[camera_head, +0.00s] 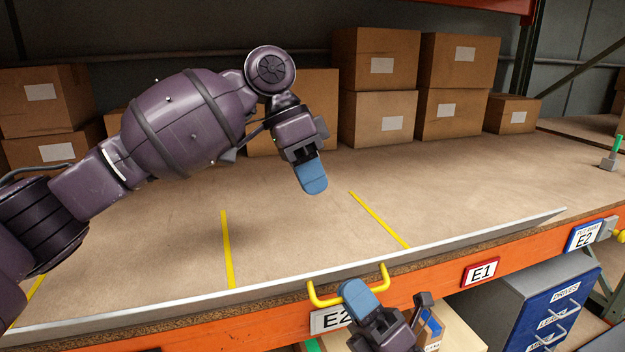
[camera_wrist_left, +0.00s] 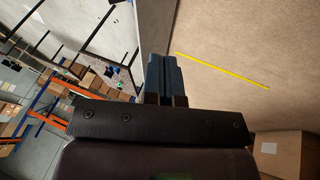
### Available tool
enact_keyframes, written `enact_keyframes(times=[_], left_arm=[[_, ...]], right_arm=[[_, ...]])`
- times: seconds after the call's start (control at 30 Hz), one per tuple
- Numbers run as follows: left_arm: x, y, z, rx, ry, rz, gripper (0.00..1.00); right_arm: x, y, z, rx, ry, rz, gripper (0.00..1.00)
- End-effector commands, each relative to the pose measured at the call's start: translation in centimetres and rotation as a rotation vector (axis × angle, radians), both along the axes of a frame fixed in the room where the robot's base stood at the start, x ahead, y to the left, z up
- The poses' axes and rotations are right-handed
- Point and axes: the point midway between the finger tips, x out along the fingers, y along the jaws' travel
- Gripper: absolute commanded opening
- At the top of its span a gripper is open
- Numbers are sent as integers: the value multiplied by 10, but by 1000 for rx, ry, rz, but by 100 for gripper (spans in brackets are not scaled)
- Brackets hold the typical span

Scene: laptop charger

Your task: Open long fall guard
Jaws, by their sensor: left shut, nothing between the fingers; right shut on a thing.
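The long fall guard (camera_head: 480,231) is a grey metal strip along the shelf's front edge. It stands raised at the edge in the head view. A yellow handle (camera_head: 316,299) sits on its front near the middle. My right gripper (camera_head: 359,297) is at this handle with its blue fingers shut on it; the fingers hide part of the bar. My left gripper (camera_head: 313,181) is shut and empty above the shelf board, behind the guard. Its closed fingers also show in the left wrist view (camera_wrist_left: 164,78).
Cardboard boxes (camera_head: 378,62) stand along the back of the shelf. The board (camera_head: 300,230) with yellow lines is clear. A green-handled pin (camera_head: 609,161) stands at the far right, and a yellow-knobbed fitting (camera_head: 608,229) is at the guard's right. A blue-fronted drawer cabinet (camera_head: 522,320) is below.

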Motion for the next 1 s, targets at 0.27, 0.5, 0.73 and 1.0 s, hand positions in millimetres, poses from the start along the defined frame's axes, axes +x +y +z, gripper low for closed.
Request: enact_keyframes(times=[0.27,0.5,0.73,1.0], left_arm=[[-10,-19,-45,1,0,0,0],[-28,-31,-73,0,-1,-1,0],[-42,-36,-84,-2,-2,2,0],[-45,-37,-86,-2,-2,3,0]], right_arm=[[0,0,1,1,-1,0,0],[0,0,0,1,-1,0,0],[0,0,1,1,-1,0,0],[0,0,1,0,-1,0,0]])
